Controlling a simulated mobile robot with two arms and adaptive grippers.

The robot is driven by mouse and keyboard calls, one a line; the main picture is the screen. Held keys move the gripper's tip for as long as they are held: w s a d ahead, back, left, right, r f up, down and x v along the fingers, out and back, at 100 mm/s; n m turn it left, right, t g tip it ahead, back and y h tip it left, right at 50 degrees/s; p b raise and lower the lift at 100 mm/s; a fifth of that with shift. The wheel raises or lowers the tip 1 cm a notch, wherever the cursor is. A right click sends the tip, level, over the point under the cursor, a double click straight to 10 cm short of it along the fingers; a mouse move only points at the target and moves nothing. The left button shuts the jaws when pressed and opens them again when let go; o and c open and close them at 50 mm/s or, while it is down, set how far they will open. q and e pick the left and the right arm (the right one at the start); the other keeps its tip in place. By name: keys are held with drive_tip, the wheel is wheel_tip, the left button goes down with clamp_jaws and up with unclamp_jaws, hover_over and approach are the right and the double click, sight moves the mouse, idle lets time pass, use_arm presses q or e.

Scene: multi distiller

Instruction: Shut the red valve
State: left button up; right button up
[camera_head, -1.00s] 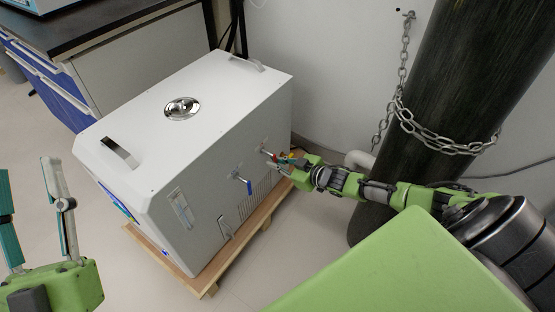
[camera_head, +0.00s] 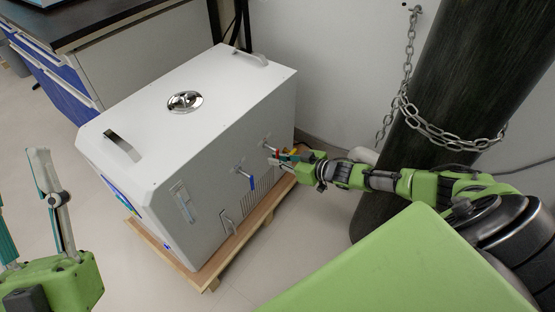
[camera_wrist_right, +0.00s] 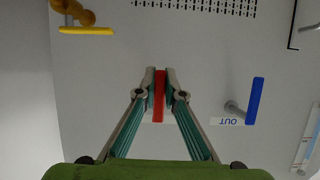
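The red valve handle (camera_wrist_right: 159,95) is a flat bar on the side of the white distiller (camera_head: 200,100). In the right wrist view it runs up and down in the picture, between the two fingertips of my right gripper (camera_wrist_right: 160,78). These fingers are drawn close together on both sides of it. In the head view my right gripper (camera_head: 288,155) is at the distiller's side and a bit of the red handle (camera_head: 277,153) shows, the rest being covered. My left gripper (camera_head: 28,205) is open and empty at the left edge, away from the distiller, partly cut off.
A blue valve handle (camera_wrist_right: 255,100) is beside an OUT label, and a yellow handle (camera_wrist_right: 86,31) lies crosswise on the other side. The distiller stands on a wooden pallet (camera_head: 207,275). A dark chained cylinder (camera_head: 440,90) stands close behind my right arm. A bench (camera_head: 130,60) stands behind.

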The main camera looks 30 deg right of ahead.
drive_tip(key=o, duration=0.3)
drive_tip(key=shift+o, duration=0.2)
drive_tip(key=v, duration=1.2)
drive_tip(key=shift+a, duration=0.1)
idle(0.4)
